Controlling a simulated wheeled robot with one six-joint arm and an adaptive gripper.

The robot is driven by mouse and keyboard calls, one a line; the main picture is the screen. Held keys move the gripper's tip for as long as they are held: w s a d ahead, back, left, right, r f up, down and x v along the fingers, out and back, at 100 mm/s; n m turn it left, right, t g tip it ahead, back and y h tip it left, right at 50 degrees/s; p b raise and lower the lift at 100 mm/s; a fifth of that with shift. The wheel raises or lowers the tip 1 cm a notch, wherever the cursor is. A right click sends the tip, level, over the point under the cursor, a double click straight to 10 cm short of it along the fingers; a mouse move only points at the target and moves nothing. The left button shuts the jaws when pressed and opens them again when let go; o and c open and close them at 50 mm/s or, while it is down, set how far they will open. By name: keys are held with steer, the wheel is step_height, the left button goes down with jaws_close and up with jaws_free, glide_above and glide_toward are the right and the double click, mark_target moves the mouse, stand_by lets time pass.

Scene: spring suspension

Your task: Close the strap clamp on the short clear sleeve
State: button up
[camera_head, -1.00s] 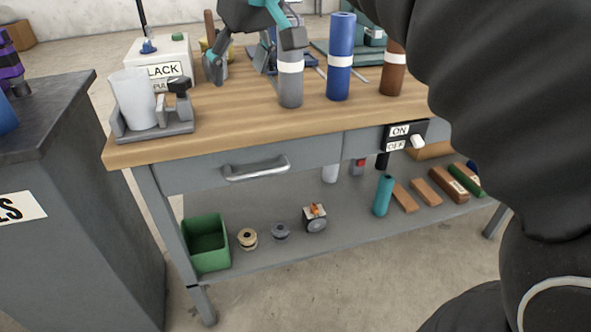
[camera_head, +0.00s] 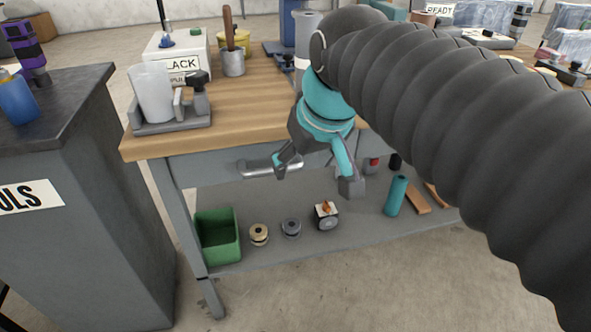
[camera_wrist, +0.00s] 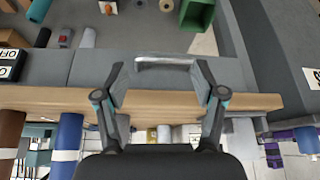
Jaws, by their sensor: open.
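The short clear sleeve (camera_head: 153,91) is a pale, translucent upright cylinder on a grey holder (camera_head: 172,126) at the bench's front left corner. The strap clamp (camera_head: 195,93), a grey piece with a black knob, stands at the sleeve's right side. I cannot tell how the strap lies around the sleeve. My gripper (camera_head: 317,177) is open and empty in front of the drawer, right of and lower than the sleeve, well apart from it. In the wrist view my gripper (camera_wrist: 160,70) has its fingers spread either side of the drawer handle (camera_wrist: 163,61).
The wooden bench top (camera_head: 250,113) has a white box (camera_head: 178,52) and a grey cup with a handled tool (camera_head: 233,62) behind the sleeve. A dark cabinet (camera_head: 60,110) stands left. The lower shelf holds a green bin (camera_head: 218,236) and several small parts.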

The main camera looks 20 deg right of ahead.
steer(key=s+d+f+m, duration=0.1)
steer(key=s+f, duration=0.3)
steer(key=f, duration=0.2)
steer(key=shift+s+d+f+h, duration=0.15)
steer(key=shift+d+f+h, duration=0.1)
steer(key=shift+f+h, duration=0.1)
